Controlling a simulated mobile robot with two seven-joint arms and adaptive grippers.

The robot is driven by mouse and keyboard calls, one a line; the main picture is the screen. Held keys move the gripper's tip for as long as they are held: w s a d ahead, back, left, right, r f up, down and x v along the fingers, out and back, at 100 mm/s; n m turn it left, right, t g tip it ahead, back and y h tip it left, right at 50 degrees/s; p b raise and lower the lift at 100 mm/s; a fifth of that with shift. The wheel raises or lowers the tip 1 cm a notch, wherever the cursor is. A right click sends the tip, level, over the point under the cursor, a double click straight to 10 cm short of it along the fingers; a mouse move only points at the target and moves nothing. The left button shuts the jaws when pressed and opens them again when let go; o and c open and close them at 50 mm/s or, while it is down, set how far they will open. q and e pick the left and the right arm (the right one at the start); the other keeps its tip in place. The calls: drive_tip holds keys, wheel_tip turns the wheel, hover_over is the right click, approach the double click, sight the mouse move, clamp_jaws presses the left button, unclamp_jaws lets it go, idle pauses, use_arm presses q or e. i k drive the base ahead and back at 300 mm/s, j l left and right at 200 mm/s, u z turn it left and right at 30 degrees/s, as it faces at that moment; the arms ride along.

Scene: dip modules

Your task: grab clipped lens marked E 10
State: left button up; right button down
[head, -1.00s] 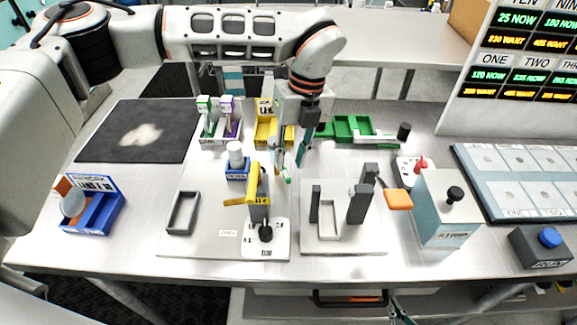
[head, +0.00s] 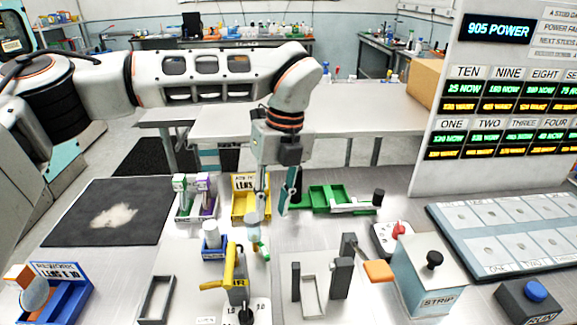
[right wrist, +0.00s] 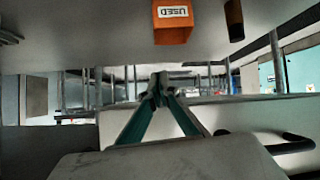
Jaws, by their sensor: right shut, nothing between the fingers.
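A round pale lens with an orange clip (head: 33,290) stands in a blue tray (head: 66,302) at the far left in the head view; the tray's label is hard to read. My left gripper (head: 269,214) is open and empty, fingers pointing down over the middle of the table. A small pale piece with a green end (head: 262,249) is just below its fingertips, apart from them; I cannot tell its mark. My right gripper (right wrist: 160,82) is shut and empty in the right wrist view, and out of the head view.
A yellow bin (head: 238,212), a green tray (head: 325,194) and a blue holder with a white cylinder (head: 211,236) surround the left gripper. A yellow-handled fixture (head: 230,268) stands in front. The STRIP box (head: 423,275) is at right.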

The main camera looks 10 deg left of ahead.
sight(35, 291)
drive_tip(key=k+l, duration=0.15)
drive_tip(key=k, duration=0.35)
drive_tip(key=k+l, duration=0.1)
drive_tip(key=k, duration=0.4)
